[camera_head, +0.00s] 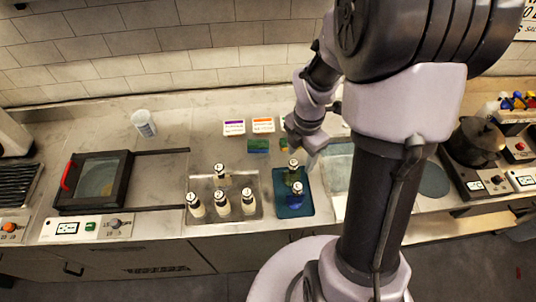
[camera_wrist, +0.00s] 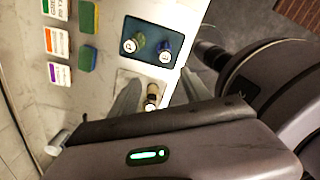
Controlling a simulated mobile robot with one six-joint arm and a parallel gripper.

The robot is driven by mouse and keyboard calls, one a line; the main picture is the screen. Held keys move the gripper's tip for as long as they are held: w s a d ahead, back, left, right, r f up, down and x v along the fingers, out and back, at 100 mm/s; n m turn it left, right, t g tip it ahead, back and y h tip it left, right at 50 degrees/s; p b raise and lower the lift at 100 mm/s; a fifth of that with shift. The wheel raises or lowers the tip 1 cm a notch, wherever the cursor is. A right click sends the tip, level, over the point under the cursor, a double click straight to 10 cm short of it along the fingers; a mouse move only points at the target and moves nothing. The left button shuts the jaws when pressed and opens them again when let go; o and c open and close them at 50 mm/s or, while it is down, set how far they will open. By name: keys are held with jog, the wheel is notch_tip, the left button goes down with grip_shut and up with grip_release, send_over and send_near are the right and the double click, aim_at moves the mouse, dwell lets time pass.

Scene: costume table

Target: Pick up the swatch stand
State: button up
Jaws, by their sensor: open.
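I cannot tell for sure which thing is the swatch stand. Small white cards with coloured bands stand at the back of the counter: a purple one (camera_head: 234,127) and an orange one (camera_head: 263,125). The orange (camera_wrist: 57,42) and purple (camera_wrist: 58,75) cards also show in the wrist view, with a green one (camera_wrist: 57,8). Green-and-blue blocks (camera_head: 257,146) lie in front of them. My gripper (camera_wrist: 160,92) is open and empty above the counter, its fingers pointing toward the trays. In the head view my arm hides part of the counter.
A blue tray (camera_head: 283,208) holds two bottles. A metal tray (camera_head: 262,210) beside it holds several bottles. A white cup (camera_head: 144,123) stands at the back left. A black framed device (camera_head: 92,181) is at left, a dark pot (camera_head: 474,143) at right.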

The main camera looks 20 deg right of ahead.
jog(key=b, duration=0.1)
send_near(298, 186)
jog(key=shift+s+d+f, duration=0.1)
jog(key=shift+d+f, duration=0.15)
jog(key=shift+d, duration=0.1)
jog(key=f, duration=0.3)
jog(key=f+b, duration=0.1)
jog(key=f, duration=0.6)
jog(key=shift+w+a+f, duration=0.2)
jog(key=shift+a, duration=0.15)
jog(key=shift+s+r, duration=0.1)
jog(key=shift+c, duration=0.7)
grip_shut()
